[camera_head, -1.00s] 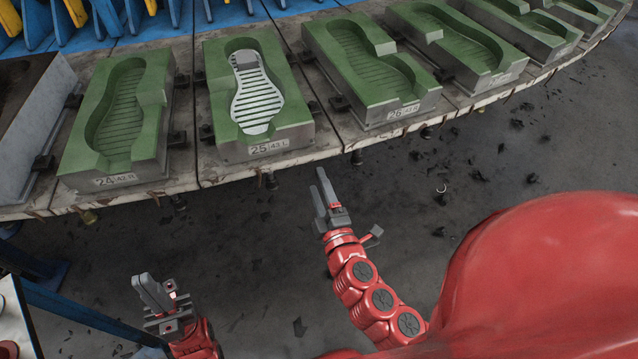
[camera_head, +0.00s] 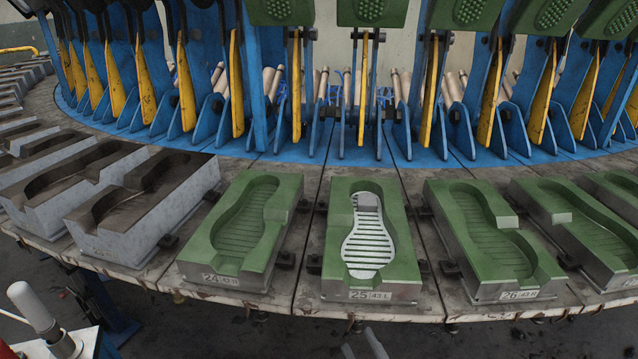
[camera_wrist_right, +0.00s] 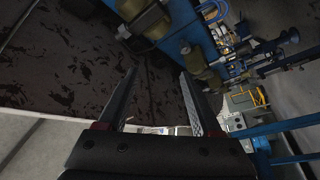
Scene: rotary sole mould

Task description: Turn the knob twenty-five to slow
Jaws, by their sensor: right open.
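The mould labelled 25 (camera_head: 372,295) is a green block on a grey base at the table's front edge, with a silvery ribbed sole shape in its cavity. Below its edge a small dark fitting (camera_head: 357,326) shows; I cannot tell whether it is the knob, and no slow mark is legible. My right gripper (camera_head: 362,346) shows only its fingertips at the bottom of the head view, just below that fitting. In the right wrist view the gripper (camera_wrist_right: 157,75) is open, with nothing between its fingers. Brass-coloured fittings (camera_wrist_right: 201,66) sit beyond the fingers. My left gripper is out of view.
Moulds 24 (camera_head: 240,270) and 26 (camera_head: 500,280) flank mould 25 on the curved table (camera_head: 310,250). Blue brackets with yellow levers (camera_head: 236,85) stand behind. A white cylinder on a stand (camera_head: 36,310) is at lower left. The floor shows below the table edge.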

